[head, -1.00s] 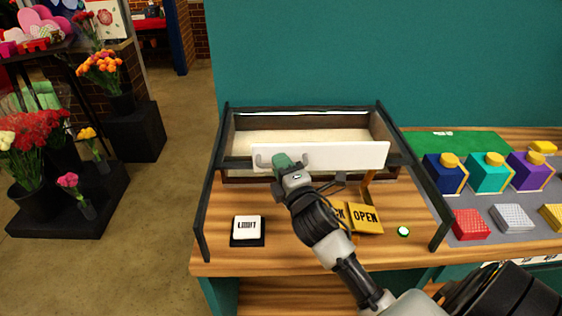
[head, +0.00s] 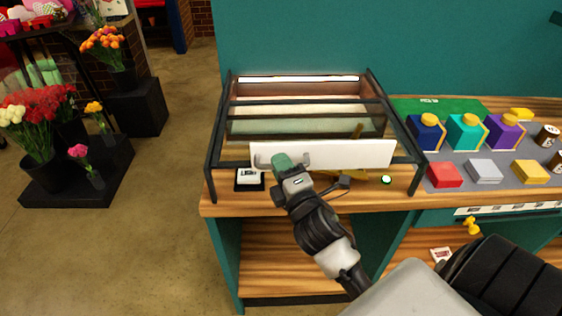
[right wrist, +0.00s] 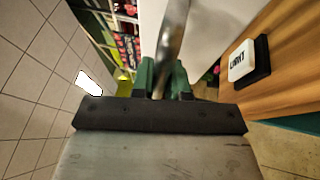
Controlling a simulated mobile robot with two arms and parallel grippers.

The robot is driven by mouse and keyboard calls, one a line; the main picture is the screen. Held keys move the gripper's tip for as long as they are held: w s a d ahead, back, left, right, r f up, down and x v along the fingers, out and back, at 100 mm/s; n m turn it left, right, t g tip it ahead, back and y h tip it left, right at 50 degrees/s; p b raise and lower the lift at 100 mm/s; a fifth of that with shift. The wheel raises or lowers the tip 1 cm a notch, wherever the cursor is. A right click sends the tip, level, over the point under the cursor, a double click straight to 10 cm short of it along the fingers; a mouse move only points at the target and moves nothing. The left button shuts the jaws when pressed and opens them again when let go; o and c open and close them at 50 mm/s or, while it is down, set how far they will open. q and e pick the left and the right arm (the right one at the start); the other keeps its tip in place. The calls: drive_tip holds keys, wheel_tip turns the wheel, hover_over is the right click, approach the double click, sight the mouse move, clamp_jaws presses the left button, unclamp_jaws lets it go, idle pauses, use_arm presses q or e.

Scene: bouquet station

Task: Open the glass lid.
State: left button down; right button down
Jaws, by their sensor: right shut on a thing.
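The glass lid has a long white front panel (head: 350,154) with a grey metal handle (head: 262,160) on its left part. It spans the dark-framed case on the counter, near its front, and a clear, faintly tinted pane seems to lie behind it. My right gripper (head: 283,162) is shut on the handle. In the right wrist view the green fingers (right wrist: 162,78) close around the metal handle bar (right wrist: 172,40), beside the white panel (right wrist: 210,35). My left gripper is not in view.
A white limit button (head: 248,176) on a black base sits at the case's front left. A yellow sign (head: 340,174) is mostly hidden behind the panel and my arm. A green-lit button (head: 386,180) is at front right. Colored boxes (head: 466,133) stand to the right.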

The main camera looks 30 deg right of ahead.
drive_tip(key=c, duration=1.2)
unclamp_jaws()
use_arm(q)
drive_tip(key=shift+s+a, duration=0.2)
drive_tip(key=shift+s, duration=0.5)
use_arm(e)
drive_tip(key=shift+o, duration=0.3)
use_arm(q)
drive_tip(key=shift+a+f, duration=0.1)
